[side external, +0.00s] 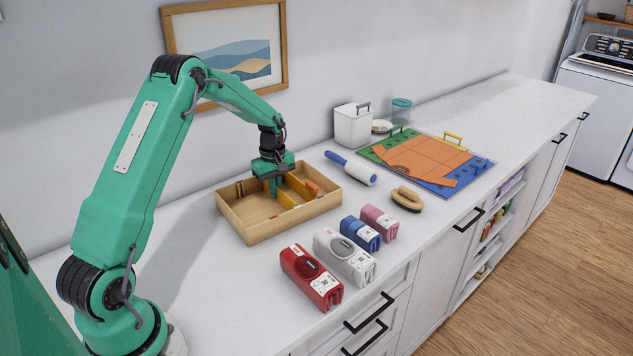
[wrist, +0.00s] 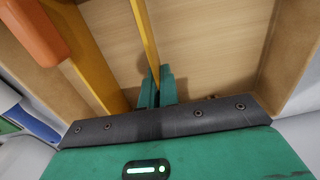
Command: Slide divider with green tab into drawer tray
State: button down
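The wooden drawer tray (side external: 240,226) sits on the white counter, and its inside shows in the wrist view (wrist: 215,40). My gripper (side external: 273,188) points down inside the tray. In the wrist view its green fingertips (wrist: 158,86) are close together around the near end of a thin yellow-orange divider (wrist: 147,38), seen edge-on. The divider extends away from the fingers, within the tray's walls. I cannot make out a green tab; the green fingers cover that end. A wider yellow-orange divider (wrist: 90,62) stands to its left in the wrist view.
An orange object (wrist: 35,30) lies beyond the wider divider. Red (side external: 311,278), white (side external: 344,257), blue (side external: 361,234) and pink (side external: 379,222) packages stand in front. A lint roller (side external: 351,168), brush (side external: 407,199) and colourful board (side external: 465,168) lie to the right.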

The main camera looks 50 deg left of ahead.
jog(key=shift+f, duration=0.1)
jog(key=c, duration=1.6)
grip_release()
jog(key=shift+r, duration=3.55)
